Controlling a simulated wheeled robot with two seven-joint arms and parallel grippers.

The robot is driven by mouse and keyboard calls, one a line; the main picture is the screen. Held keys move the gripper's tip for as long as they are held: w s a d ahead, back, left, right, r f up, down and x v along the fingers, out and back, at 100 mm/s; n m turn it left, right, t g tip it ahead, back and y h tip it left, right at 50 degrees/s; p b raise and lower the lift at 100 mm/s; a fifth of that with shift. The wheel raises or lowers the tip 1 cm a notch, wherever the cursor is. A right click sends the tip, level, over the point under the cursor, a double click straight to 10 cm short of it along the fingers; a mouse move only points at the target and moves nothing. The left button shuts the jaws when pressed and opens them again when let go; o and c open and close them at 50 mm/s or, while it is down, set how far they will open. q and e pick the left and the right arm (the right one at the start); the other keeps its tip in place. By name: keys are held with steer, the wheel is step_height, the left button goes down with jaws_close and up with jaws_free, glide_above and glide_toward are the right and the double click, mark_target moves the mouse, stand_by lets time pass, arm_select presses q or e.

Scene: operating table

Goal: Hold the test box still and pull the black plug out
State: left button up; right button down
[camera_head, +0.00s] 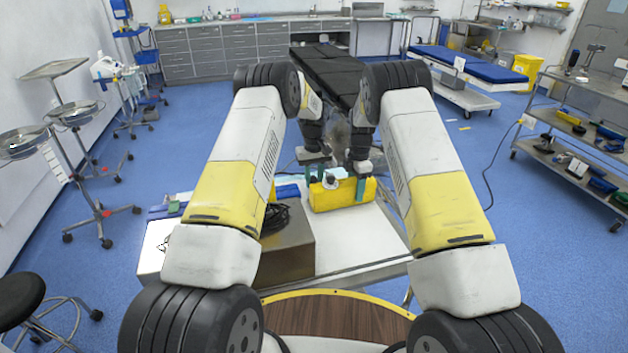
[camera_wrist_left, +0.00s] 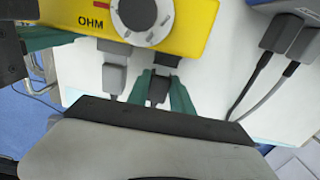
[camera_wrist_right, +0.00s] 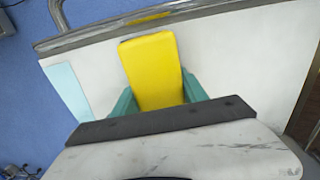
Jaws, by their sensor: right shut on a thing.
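The yellow test box (camera_head: 328,199) stands on the white table top; its dial and OHM label show in the left wrist view (camera_wrist_left: 88,45). My right gripper (camera_head: 362,186) is shut on one end of the box, with a green finger on each side in the right wrist view (camera_wrist_right: 158,100). The black plug (camera_wrist_left: 158,90) sits at the box's edge, beside a grey plug (camera_wrist_left: 113,78). My left gripper (camera_wrist_left: 161,98) has its green fingers apart, one on each side of the black plug. In the head view the plugs are too small to tell apart.
A blue unit (camera_wrist_left: 270,8) with two cabled plugs is to the right in the left wrist view. A metal box (camera_head: 290,250) with coiled black cable (camera_head: 277,217) stands nearer me on the table. The white top (camera_head: 350,245) in front of the test box is clear.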

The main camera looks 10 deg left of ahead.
arm_select(q)
steer(key=shift+o, duration=1)
jaws_close()
steer(key=shift+r+t, duration=0.15)
steer(key=shift+t, duration=0.15)
steer(key=shift+w+a, duration=0.25)
steer(key=shift+w, duration=0.3)
steer(key=shift+w+a, duration=0.2)
steer(key=shift+w, duration=0.35)
steer(key=shift+w+a, duration=0.1)
steer(key=shift+w, duration=0.2)
steer(key=shift+w+a, duration=0.1)
steer(key=shift+w, duration=0.15)
stand_by(0.3)
steer(key=shift+w+a, duration=0.35)
steer(key=shift+w, duration=0.35)
